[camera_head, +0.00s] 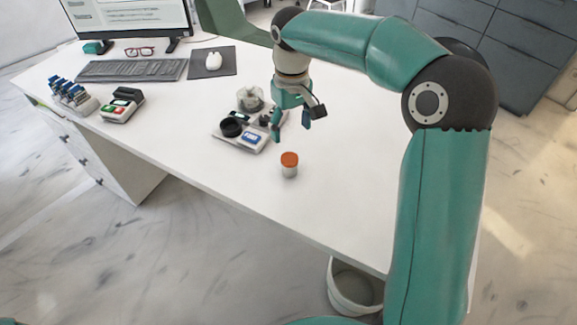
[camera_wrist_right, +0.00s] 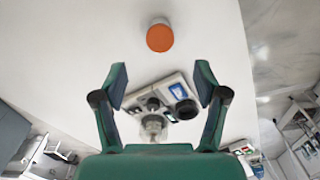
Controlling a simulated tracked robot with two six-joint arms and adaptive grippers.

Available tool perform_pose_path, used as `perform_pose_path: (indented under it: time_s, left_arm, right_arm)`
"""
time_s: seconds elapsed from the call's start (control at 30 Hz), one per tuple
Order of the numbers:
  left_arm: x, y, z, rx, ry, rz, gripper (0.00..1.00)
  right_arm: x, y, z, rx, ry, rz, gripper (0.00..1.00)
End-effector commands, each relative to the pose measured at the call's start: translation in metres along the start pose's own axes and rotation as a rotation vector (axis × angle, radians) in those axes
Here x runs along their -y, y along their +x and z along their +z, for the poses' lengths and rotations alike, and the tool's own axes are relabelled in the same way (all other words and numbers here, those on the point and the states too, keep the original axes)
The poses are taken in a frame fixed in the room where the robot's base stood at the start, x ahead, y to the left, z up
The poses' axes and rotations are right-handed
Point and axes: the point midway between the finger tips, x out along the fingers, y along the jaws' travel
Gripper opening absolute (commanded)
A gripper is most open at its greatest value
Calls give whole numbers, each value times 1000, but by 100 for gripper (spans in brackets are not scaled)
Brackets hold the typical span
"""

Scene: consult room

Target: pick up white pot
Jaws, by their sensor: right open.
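A small white pot with an orange lid (camera_head: 289,167) stands upright on the white desk, near its front edge. In the right wrist view the pot's orange lid (camera_wrist_right: 160,38) shows from above, beyond the fingertips. My right gripper (camera_head: 291,129) is open and points down above the desk, a little behind the pot and beside a small tray. In the wrist view its two fingers (camera_wrist_right: 161,82) are spread apart with nothing held between them. My left gripper is in neither view.
The light tray (camera_head: 217,134) left of the gripper holds a black round item, a clear glass vessel and a blue-and-white item. A keyboard (camera_head: 132,70), mouse (camera_head: 213,60) and red glasses (camera_head: 140,51) lie further back. The desk around the pot is clear. A bin (camera_head: 354,290) stands below.

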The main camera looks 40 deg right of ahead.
Motion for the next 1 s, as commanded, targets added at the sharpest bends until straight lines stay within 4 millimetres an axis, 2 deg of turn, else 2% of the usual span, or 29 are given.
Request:
perform_pose_path:
  time_s: [0.1, 0.33, 0.67, 0.9, 1.0]
  left_arm:
    - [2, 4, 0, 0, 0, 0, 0]
    - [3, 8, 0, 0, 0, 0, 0]
    - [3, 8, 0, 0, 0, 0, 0]
    - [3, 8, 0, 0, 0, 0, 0]
    - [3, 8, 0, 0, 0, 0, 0]
  right_arm:
    - [2, 29, 0, 7, -4, 0, 72]
    - [2, 74, -2, 6, -7, 0, 72]
    - [3, 98, -3, 3, -7, 0, 72]
    - [1, 131, -5, 5, -8, 0, 72]
    - [1, 140, -5, 2, -8, -1, 72]
